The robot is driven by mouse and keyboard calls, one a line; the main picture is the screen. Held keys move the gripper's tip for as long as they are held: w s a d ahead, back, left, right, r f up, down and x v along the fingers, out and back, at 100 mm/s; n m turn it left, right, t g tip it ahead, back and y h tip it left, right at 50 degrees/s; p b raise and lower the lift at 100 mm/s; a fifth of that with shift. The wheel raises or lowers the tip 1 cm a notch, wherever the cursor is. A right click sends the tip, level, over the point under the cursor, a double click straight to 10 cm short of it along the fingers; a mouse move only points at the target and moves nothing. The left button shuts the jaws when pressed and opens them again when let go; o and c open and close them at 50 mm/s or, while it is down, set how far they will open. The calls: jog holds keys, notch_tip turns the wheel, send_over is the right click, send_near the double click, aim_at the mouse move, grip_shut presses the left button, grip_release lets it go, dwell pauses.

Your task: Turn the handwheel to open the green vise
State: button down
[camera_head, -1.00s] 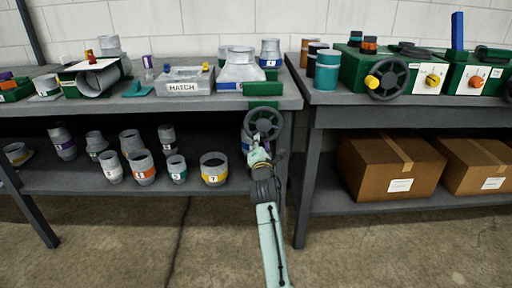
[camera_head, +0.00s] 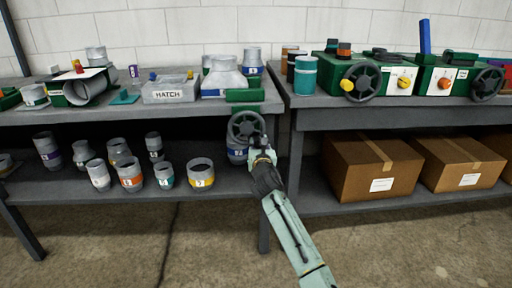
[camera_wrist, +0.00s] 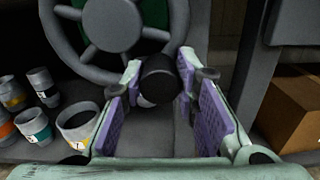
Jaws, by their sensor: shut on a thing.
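The green vise (camera_head: 243,95) is at the front right edge of the left bench. Its grey handwheel (camera_head: 246,127) hangs on the front, facing me. The wheel also fills the upper left of the wrist view (camera_wrist: 112,24). A black knob (camera_wrist: 158,80) stands out from the wheel's lower right rim. My gripper (camera_head: 262,153) is at this lower right side. In the wrist view, my gripper's purple-padded fingers (camera_wrist: 160,72) are shut on the knob, one on each side. The vise jaws' opening cannot be made out.
A hatch box (camera_head: 171,89) and grey duct fittings stand on the left bench. More fittings, such as an orange-banded one (camera_head: 130,177), stand on its lower shelf. The right bench (camera_head: 390,101) holds green machines with other handwheels (camera_head: 362,81). Cardboard boxes (camera_head: 372,168) sit below. The floor in front is clear.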

jog(key=r+n+p, duration=0.1)
jog(key=d+n+p, duration=0.1)
jog(key=n+p, duration=0.1)
jog(key=r+n+p, duration=0.1)
jog(key=shift+d+r+n+p, duration=0.3)
jog(key=shift+d+r, duration=0.05)
jog(key=shift+d, duration=0.05)
jog(key=r+n+p, duration=0.1)
jog(key=n+p, duration=0.1)
jog(key=shift+d+r+p, duration=0.1)
jog(key=shift+d+p, duration=0.1)
jog(key=shift+p, duration=0.1)
jog(key=shift+r+n+p, duration=0.25)
jog(key=shift+n+p, duration=0.45)
jog(key=shift+n, duration=0.05)
jog(key=shift+r+n+p, duration=0.25)
jog(key=shift+n+p, duration=0.4)
jog(key=shift+n, duration=0.1)
jog(key=c, duration=1.2)
grip_release()
jog(key=shift+a, duration=0.1)
jog(key=shift+c, duration=0.2)
jog(key=shift+f, duration=0.1)
send_near(264, 128)
jog(key=s, duration=0.4)
jog(key=shift+s+a, duration=0.1)
jog(key=shift+s, duration=0.3)
